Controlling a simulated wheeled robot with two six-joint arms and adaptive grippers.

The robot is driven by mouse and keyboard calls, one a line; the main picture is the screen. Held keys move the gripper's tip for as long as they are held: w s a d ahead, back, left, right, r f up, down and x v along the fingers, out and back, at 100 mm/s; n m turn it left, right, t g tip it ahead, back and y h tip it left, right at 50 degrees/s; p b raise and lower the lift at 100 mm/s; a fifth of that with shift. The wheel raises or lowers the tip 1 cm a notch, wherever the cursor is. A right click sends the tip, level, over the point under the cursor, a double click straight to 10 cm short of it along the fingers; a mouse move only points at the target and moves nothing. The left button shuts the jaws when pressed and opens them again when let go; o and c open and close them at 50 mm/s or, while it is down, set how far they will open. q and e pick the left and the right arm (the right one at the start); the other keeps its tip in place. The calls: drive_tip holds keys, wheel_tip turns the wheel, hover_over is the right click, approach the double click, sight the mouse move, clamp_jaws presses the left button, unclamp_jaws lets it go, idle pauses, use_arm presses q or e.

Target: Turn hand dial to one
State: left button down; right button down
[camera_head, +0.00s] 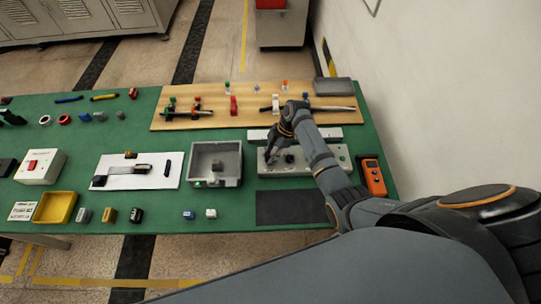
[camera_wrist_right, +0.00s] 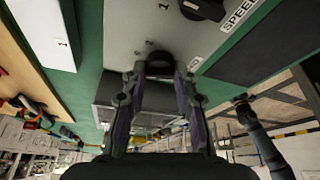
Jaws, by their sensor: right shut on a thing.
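The light grey control panel (camera_head: 331,160) lies on the green table under my right arm. My right gripper (camera_head: 270,157) reaches down at the panel's left part. In the right wrist view the two fingers of my right gripper (camera_wrist_right: 160,72) are shut on a small dark dial (camera_wrist_right: 159,56) near the panel's edge. The fingers hide most of the dial, so I cannot read its pointer. A black knob (camera_wrist_right: 203,8) sits beside it, by the label "SPEED" (camera_wrist_right: 239,13). A "1" mark is printed on the panel.
A grey open box (camera_head: 216,149) with a green light stands left of the panel. A wooden board (camera_head: 200,122) with clamps lies behind. An orange handheld device (camera_head: 374,178) is to the right. A dark mat (camera_head: 290,208) lies in front.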

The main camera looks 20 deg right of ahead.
drive_tip(key=n, duration=0.2)
drive_tip(key=n+g+b, duration=0.1)
drive_tip(key=n, duration=0.2)
drive_tip(key=shift+w+g+b, duration=0.15)
drive_tip(key=shift+g+b, duration=0.15)
drive_tip(key=shift+h, duration=0.3)
drive_tip(key=c, duration=1)
unclamp_jaws()
drive_tip(key=shift+c, duration=0.2)
drive_tip(key=shift+r, duration=0.1)
drive_tip(key=v, duration=0.7)
drive_tip(key=shift+d+r, duration=0.1)
